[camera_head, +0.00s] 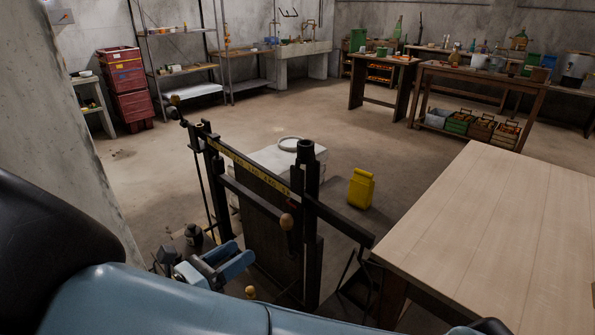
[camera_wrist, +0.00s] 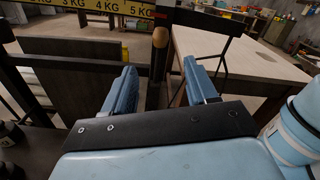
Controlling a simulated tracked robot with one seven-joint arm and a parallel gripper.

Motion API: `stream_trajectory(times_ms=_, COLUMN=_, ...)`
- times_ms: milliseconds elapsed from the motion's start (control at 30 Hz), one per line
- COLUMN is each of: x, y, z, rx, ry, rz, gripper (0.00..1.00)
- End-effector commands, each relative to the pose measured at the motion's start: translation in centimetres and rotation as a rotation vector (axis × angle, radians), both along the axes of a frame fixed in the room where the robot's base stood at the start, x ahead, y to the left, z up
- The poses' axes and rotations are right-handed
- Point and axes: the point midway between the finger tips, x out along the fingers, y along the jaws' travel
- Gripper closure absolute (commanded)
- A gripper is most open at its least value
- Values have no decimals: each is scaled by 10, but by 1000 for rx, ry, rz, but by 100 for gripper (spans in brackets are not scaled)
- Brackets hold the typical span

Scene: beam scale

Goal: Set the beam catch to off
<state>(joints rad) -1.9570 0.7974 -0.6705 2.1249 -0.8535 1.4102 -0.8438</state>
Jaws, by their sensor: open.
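The beam scale (camera_head: 309,190) is a dark metal frame with a yellow graduated beam (camera_head: 243,163) across its top. In the wrist view the beam (camera_wrist: 90,6) shows kilogram marks. A brown wooden knob (camera_head: 286,221) hangs on the near side of the frame below the beam. It looks like the beam catch handle, but its setting cannot be told. My gripper (camera_head: 235,262) is low at the near left side of the scale. In the wrist view my gripper (camera_wrist: 159,68) is open and empty, with the knob (camera_wrist: 160,37) beyond the gap between the blue fingers, apart from them.
A wooden table (camera_head: 500,235) stands close on the right. Dark weights (camera_head: 194,235) are at the scale's left. A small brass-coloured knob (camera_head: 250,292) sits low near my arm.

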Motion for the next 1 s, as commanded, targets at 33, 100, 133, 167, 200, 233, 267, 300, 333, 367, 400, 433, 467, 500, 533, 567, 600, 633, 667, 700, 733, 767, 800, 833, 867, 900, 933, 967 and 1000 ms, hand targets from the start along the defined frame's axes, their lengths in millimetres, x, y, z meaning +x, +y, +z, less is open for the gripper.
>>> stream_trajectory(times_ms=33, x=4, y=-4, z=0, rx=-1, ry=-1, rz=0, gripper=43)
stream_trajectory(times_ms=100, x=10, y=-10, z=0, rx=0, ry=0, rz=2, gripper=43)
stream_trajectory(times_ms=133, x=14, y=-13, z=0, rx=0, ry=0, rz=2, gripper=43)
stream_trajectory(times_ms=167, x=18, y=-16, z=0, rx=-1, ry=-2, rz=3, gripper=43)
stream_trajectory(times_ms=200, x=23, y=-20, z=0, rx=-1, ry=-1, rz=5, gripper=43)
stream_trajectory(times_ms=233, x=27, y=-24, z=0, rx=-1, ry=-1, rz=5, gripper=43)
stream_trajectory(times_ms=267, x=31, y=-27, z=0, rx=0, ry=-1, rz=4, gripper=43)
stream_trajectory(times_ms=300, x=36, y=-32, z=0, rx=-1, ry=0, rz=3, gripper=43)
stream_trajectory(times_ms=333, x=40, y=-35, z=0, rx=-2, ry=-1, rz=5, gripper=43)
stream_trajectory(times_ms=367, x=44, y=-39, z=0, rx=-1, ry=-1, rz=5, gripper=43)
stream_trajectory(times_ms=400, x=49, y=-43, z=0, rx=-1, ry=-1, rz=5, gripper=43)
stream_trajectory(times_ms=433, x=53, y=-47, z=0, rx=0, ry=0, rz=5, gripper=43)
stream_trajectory(times_ms=467, x=57, y=-50, z=0, rx=-1, ry=-1, rz=3, gripper=43)
stream_trajectory(times_ms=500, x=63, y=-54, z=0, rx=0, ry=-1, rz=4, gripper=43)
stream_trajectory(times_ms=533, x=66, y=-57, z=0, rx=0, ry=-1, rz=4, gripper=43)
stream_trajectory(times_ms=567, x=70, y=-60, z=0, rx=-1, ry=-1, rz=6, gripper=43)
stream_trajectory(times_ms=600, x=74, y=-64, z=0, rx=0, ry=-1, rz=5, gripper=43)
stream_trajectory(times_ms=633, x=77, y=-67, z=0, rx=0, ry=-1, rz=4, gripper=43)
stream_trajectory(times_ms=667, x=80, y=-69, z=0, rx=0, ry=-1, rz=5, gripper=43)
stream_trajectory(times_ms=700, x=83, y=-72, z=0, rx=0, ry=-1, rz=5, gripper=43)
stream_trajectory(times_ms=733, x=86, y=-74, z=0, rx=0, ry=-1, rz=5, gripper=43)
stream_trajectory(times_ms=767, x=88, y=-75, z=0, rx=1, ry=-1, rz=6, gripper=43)
stream_trajectory(times_ms=800, x=90, y=-77, z=0, rx=1, ry=0, rz=7, gripper=43)
stream_trajectory(times_ms=833, x=91, y=-78, z=0, rx=1, ry=0, rz=7, gripper=43)
stream_trajectory(times_ms=867, x=92, y=-79, z=0, rx=1, ry=0, rz=7, gripper=43)
stream_trajectory(times_ms=900, x=93, y=-80, z=0, rx=1, ry=0, rz=7, gripper=43)
stream_trajectory(times_ms=933, x=94, y=-80, z=0, rx=1, ry=0, rz=7, gripper=43)
stream_trajectory(times_ms=967, x=94, y=-81, z=0, rx=1, ry=0, rz=7, gripper=43)
stream_trajectory(times_ms=1000, x=95, y=-81, z=0, rx=1, ry=0, rz=7, gripper=43)
